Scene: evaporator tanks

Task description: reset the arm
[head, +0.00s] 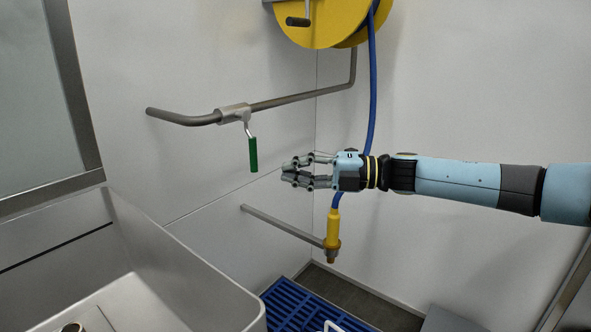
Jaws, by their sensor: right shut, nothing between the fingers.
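My right gripper (286,172) is shut and empty. Its arm comes in from the right edge of the head view, and the fingers point left. The gripper hangs in the air in front of the white wall corner, touching nothing that I can make out. A valve with a green handle (253,155) on a metal pipe (290,98) is just left of the fingertips. The handle hangs down. My left gripper is not in view.
A yellow hose reel (325,22) is at the top, and its blue hose (372,80) passes behind my right wrist. A yellow nozzle (333,228) hangs below, by a metal bar (280,224). A metal basin (150,260) is at lower left. A blue grate (300,305) is on the floor.

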